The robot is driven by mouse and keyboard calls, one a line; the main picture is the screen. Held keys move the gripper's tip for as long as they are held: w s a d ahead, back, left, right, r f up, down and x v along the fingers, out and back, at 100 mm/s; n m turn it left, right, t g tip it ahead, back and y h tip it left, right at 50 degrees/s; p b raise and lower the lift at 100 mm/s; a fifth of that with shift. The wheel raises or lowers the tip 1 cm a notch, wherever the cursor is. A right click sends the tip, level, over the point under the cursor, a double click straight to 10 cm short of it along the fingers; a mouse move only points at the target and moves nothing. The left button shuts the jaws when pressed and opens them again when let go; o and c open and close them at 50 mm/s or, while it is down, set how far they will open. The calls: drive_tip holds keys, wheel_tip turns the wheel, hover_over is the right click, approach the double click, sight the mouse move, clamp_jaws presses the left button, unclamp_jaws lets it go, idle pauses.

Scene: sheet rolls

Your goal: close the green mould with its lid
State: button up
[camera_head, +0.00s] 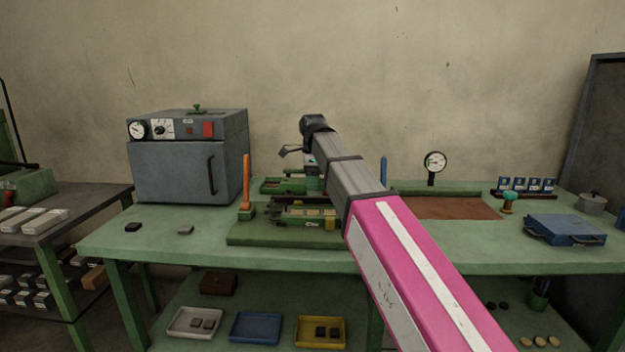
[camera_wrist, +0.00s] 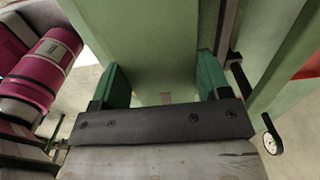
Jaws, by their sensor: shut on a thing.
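My gripper (camera_wrist: 160,65) shows in the wrist view with its two green fingers apart, on either side of a broad pale green slab (camera_wrist: 150,38). It is shut on this slab, which looks like the lid; its far end is out of view. In the head view my arm hides most of the gripper, which is over the middle of the bench. A green mould (camera_head: 283,186) with a small label lies just left of it. In front, a green fixture (camera_head: 303,216) with yellowish parts sits on a dark green base plate (camera_head: 270,238).
An orange post (camera_head: 246,182) stands left of the fixture, and a blue post (camera_head: 383,170) is just right of my arm. A grey oven (camera_head: 185,165) fills the back left. A dial gauge (camera_head: 432,165) and a blue case (camera_head: 565,230) are at right. The bench's front left is mostly clear.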

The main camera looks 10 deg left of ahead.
sight(313, 212)
drive_tip(key=shift+f, duration=4.4)
drive_tip(key=o, duration=1.5)
drive_tip(key=shift+o, duration=0.2)
wheel_tip(313, 212, up, 11)
drive_tip(key=shift+f, duration=0.15)
